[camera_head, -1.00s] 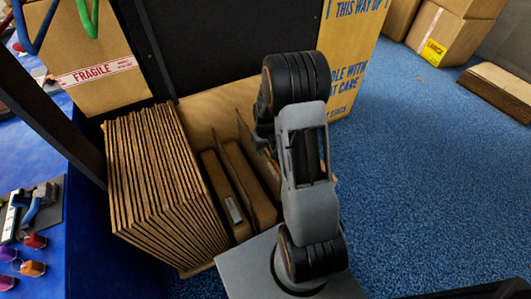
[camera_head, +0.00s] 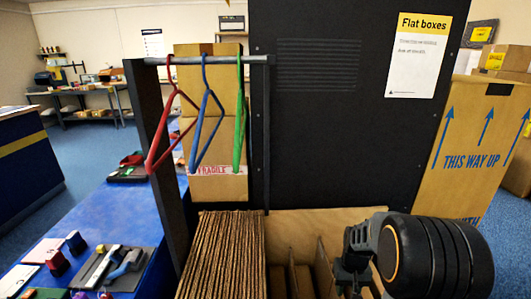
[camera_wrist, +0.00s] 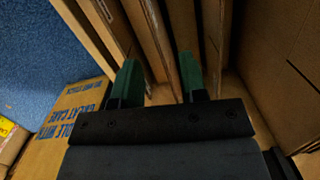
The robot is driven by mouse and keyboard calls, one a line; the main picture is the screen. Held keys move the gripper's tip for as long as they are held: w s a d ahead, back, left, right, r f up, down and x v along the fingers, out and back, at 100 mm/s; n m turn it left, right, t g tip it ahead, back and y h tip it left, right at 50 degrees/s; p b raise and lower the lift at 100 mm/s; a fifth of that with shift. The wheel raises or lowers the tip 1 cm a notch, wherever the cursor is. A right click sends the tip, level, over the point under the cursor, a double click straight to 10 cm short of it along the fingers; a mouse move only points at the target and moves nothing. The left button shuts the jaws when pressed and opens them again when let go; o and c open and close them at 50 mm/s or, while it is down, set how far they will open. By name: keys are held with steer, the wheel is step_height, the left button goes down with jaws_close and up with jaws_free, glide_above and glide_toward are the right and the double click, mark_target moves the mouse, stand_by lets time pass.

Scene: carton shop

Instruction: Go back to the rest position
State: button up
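My gripper (camera_wrist: 160,78) has two green-tipped fingers standing apart in the wrist view, with nothing visibly held between them. Behind the fingertips are brown cardboard panels (camera_wrist: 153,35), upright with narrow gaps between them. In the head view my gripper (camera_head: 350,268) is dark and small at the lower right, beside my arm's big round joint. It is over the right part of a wooden bin (camera_head: 330,222), whose slots hold upright dividers or boards. My arm hides part of the bin.
A stack of flat cardboard (camera_head: 220,255) fills the bin's left. Red (camera_head: 153,150), blue (camera_head: 203,130) and green (camera_head: 239,120) hangers hang from a rail. A black panel (camera_head: 330,130) stands behind. A tall "THIS WAY UP" carton (camera_head: 470,150) is at right. A blue table (camera_head: 110,215) is at left.

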steer(key=s+a+r+t+p, duration=0.1)
steer(key=s+a+r+p, duration=0.2)
steer(key=r+p, duration=0.3)
steer(key=s+a+r+n+t+p, duration=0.1)
steer(key=s+r+p, duration=0.4)
steer(key=r, duration=1.2)
steer(key=s+a+r+t+p, duration=0.2)
steer(key=a+r+p, duration=0.3)
steer(key=r, duration=0.6)
steer(key=shift+s+a+r+n+t+p, duration=0.3)
steer(key=shift+s+a+p, duration=0.1)
steer(key=shift+s+p, duration=0.45)
steer(key=shift+a, duration=0.1)
